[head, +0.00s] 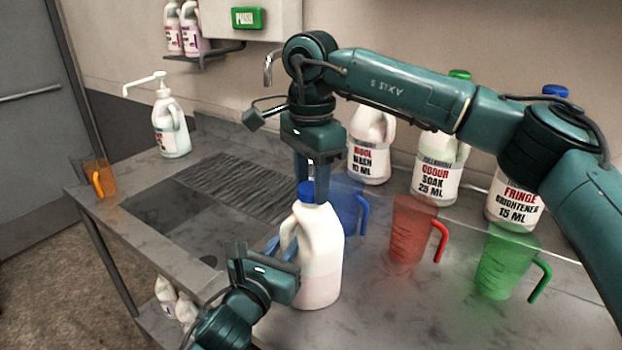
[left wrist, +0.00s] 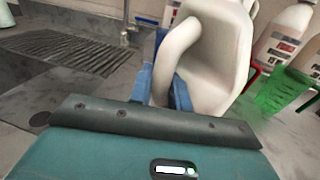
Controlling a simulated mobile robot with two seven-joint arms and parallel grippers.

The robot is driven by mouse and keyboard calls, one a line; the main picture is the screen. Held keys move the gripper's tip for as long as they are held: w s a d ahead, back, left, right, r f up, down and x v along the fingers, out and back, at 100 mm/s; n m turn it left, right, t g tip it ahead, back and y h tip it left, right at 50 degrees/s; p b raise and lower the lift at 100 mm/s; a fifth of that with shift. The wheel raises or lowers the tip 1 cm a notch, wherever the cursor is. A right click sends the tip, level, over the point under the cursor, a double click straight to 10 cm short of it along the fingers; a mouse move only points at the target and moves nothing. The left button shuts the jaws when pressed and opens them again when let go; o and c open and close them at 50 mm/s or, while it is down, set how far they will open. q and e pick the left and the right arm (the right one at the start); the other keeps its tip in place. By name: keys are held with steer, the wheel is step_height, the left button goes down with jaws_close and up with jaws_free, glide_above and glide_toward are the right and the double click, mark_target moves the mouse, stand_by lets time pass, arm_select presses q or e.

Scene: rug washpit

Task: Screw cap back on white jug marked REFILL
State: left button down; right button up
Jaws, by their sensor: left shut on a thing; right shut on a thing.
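A white jug (head: 318,262) with a pinkish lower part stands upright on the counter near the sink's front right corner. No REFILL marking shows on the side I see. A blue cap (head: 306,192) is at the top of its neck, between the fingers of my right gripper (head: 312,188), which comes down from above and is shut on it. I cannot tell whether the cap is seated on the threads. My left gripper (head: 282,248) is shut on the jug's handle from the left. The handle (left wrist: 176,58) also shows in the left wrist view, between the blue fingers (left wrist: 164,88).
A blue measuring jug (head: 348,212) stands close behind the white jug. A red one (head: 410,230) and a green one (head: 505,265) stand to the right. Labelled bottles (head: 437,172) line the wall.

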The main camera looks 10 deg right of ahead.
steer(key=c, duration=0.4)
steer(key=m, duration=1.4)
steer(key=shift+m, duration=0.4)
steer(key=o, duration=1.1)
steer(key=shift+r, duration=2.25)
